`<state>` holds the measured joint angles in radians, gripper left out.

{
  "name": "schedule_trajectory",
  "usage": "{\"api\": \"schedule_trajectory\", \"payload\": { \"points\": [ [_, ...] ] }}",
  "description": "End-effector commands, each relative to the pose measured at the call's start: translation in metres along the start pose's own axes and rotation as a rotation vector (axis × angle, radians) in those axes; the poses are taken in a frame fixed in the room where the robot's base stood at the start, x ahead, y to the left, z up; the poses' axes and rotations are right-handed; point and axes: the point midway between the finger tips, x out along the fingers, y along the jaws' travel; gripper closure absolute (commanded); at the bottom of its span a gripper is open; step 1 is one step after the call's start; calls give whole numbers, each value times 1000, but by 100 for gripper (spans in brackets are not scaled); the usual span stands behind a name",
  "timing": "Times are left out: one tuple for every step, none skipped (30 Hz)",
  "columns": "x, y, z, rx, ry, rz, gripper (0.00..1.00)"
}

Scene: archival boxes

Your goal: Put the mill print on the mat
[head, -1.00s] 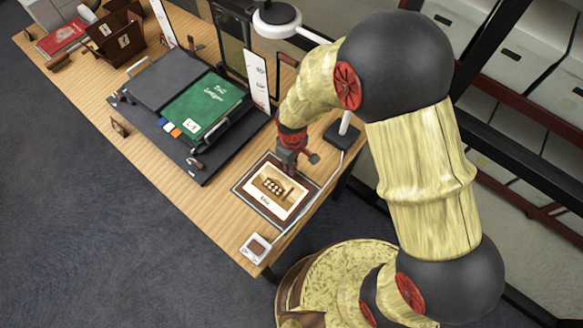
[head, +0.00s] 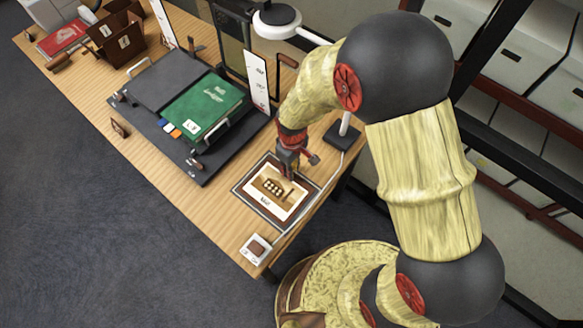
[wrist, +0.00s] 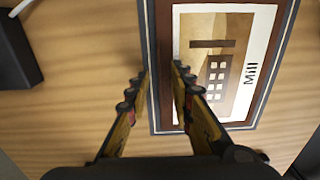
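The mill print (head: 270,191), a cream card with a brown mill picture and the word "Mill", lies on the brown, dark-bordered mat (head: 253,174) near the desk's front end. In the wrist view the print (wrist: 253,45) appears flat within the mat's border (wrist: 163,60). My gripper (head: 290,175) is low over the back part of the mat. In the wrist view my gripper (wrist: 159,72) has its fingers apart with nothing between them. Whether a fingertip touches the print I cannot tell.
A small white box (head: 256,247) sits at the desk corner beside the mat. A dark tray (head: 205,165) with a green ledger (head: 203,106) lies farther left. A lamp (head: 277,18) stands behind, its base (head: 343,133) close to my gripper.

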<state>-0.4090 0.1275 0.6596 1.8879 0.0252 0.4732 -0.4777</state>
Motion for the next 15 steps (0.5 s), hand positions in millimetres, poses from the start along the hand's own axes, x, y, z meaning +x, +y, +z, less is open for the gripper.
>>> {"api": "schedule_trajectory", "payload": {
  "points": [
    [-4,0,0,0,1,1,77],
    [-7,0,-1,0,2,1,77],
    [-12,0,-1,0,2,1,77],
    [-16,0,-1,0,3,2,77],
    [-22,1,-1,0,4,2,77],
    [-29,1,-1,0,4,2,77],
    [-36,1,-1,0,4,2,77],
    [-42,1,-1,0,5,2,77],
    [-51,0,-1,0,5,2,77],
    [-57,0,-1,0,4,2,77],
    [-63,0,-1,0,4,2,77],
    [-72,0,-1,1,4,2,77],
    [-78,0,-1,1,4,2,77],
    [-84,1,-1,1,5,2,77],
    [-90,0,-1,1,3,1,77]
  ]
}}
